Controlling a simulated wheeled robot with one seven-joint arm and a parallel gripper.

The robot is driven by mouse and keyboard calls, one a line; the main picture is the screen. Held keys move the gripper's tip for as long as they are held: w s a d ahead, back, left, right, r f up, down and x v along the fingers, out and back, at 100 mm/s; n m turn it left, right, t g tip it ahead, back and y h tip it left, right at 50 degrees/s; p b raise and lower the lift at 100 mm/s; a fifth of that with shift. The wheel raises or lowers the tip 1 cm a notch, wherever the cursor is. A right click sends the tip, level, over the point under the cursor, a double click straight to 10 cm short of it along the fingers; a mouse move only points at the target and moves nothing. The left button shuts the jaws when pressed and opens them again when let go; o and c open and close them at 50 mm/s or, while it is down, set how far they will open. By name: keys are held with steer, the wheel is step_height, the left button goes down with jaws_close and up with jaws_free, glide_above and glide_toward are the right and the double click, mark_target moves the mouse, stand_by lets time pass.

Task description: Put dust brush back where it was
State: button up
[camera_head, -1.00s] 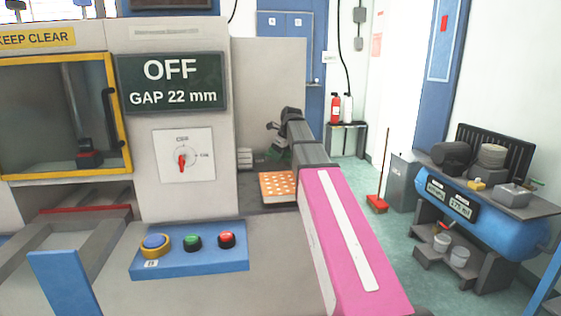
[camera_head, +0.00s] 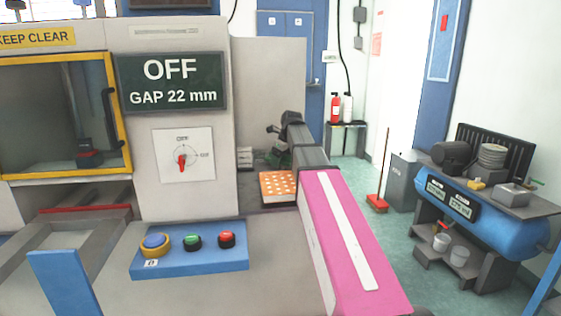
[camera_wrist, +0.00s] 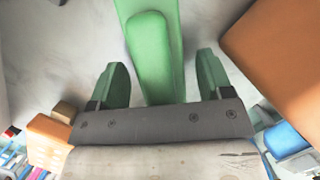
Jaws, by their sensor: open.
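A green long-handled thing, which looks like the dust brush (camera_wrist: 150,55), lies between my fingers in the wrist view. It runs up out of the top of the picture, so its bristles do not show. My gripper (camera_wrist: 163,75) is open, with one green finger on each side of the handle and a visible gap on both sides. In the head view my arm reaches away to the far end of the machine bench. A small patch of green shows there beside the arm's dark end; I cannot tell whether it is brush or finger.
An orange block with pale dots (camera_head: 278,188) sits just left of my arm. The machine cabinet (camera_head: 185,130) stands at left, with a blue button panel (camera_head: 190,248) in front.

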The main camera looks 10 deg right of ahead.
steer(key=v, duration=1.1)
steer(key=shift+r, duration=0.25)
steer(key=shift+s, duration=0.2)
